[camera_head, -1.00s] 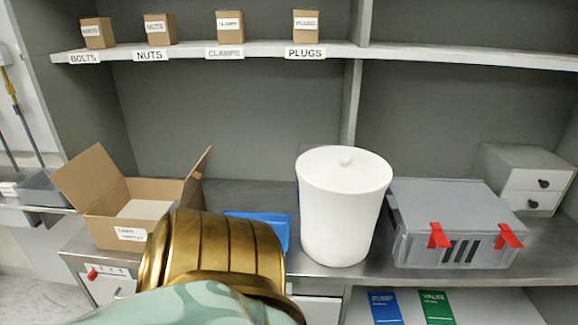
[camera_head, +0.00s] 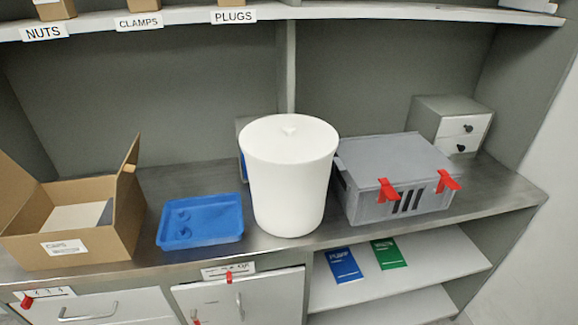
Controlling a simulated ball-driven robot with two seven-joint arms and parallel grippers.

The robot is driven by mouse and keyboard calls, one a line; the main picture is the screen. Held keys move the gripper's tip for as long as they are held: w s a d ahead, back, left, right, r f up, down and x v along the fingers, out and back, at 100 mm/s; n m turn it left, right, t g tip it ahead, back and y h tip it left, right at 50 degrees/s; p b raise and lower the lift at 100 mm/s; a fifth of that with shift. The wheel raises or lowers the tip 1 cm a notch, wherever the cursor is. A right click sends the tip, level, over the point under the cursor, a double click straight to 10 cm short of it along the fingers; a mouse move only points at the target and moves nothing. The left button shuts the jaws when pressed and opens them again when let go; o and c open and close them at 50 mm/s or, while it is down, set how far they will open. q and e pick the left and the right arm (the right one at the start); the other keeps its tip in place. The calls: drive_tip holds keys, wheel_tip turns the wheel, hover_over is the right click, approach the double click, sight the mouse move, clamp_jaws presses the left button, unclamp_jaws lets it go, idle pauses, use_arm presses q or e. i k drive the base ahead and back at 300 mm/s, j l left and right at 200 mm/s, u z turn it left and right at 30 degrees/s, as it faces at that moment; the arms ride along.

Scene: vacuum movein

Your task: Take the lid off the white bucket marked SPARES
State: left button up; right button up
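A white bucket (camera_head: 287,190) stands upright on the grey metal counter. No SPARES marking shows on the side of the bucket facing me. Neither of my grippers is in view.
A blue tray (camera_head: 203,221) lies left of the bucket, beside an open cardboard box (camera_head: 92,244). A grey case (camera_head: 396,174) with red latches is close on the right, before a small drawer unit (camera_head: 450,125). The counter (camera_head: 330,232) has a narrow clear front strip.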

sight(281, 140)
drive_tip(key=i+l, duration=0.3)
drive_tip(key=l, duration=0.2)
drive_tip(key=i+l, duration=0.3)
drive_tip(key=l, duration=0.15)
